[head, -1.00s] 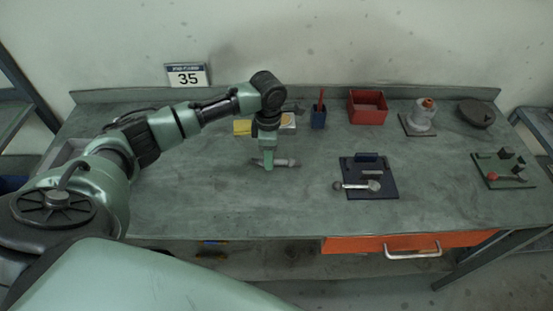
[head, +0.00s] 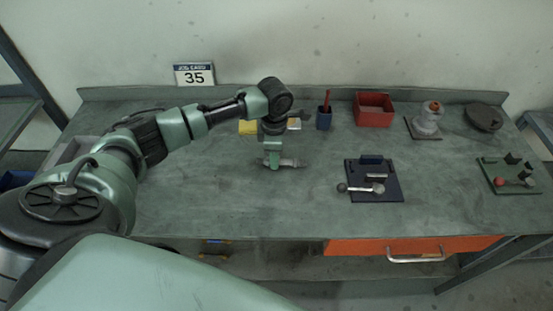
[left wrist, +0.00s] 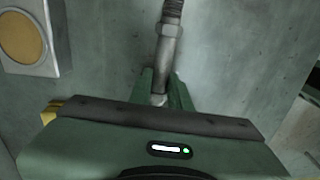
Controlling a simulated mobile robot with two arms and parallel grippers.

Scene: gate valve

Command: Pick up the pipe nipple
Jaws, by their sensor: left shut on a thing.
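The pipe nipple (head: 291,163) is a grey metal piece lying crosswise in the fingers of my left gripper (head: 272,162), with one end sticking out to the right. In the left wrist view the metal nipple (left wrist: 167,45) runs up from between the green fingers, with a threaded far end. My left gripper is shut on it, low over the left-middle of the bench. I cannot tell how much gap there is below it. The fingers hide its gripped part. My right gripper is not in view.
A dark blue plate with a metal part (head: 374,190) lies right on the bench (head: 230,205). A green plate (head: 510,178) is far right. Bench front-left is clear.

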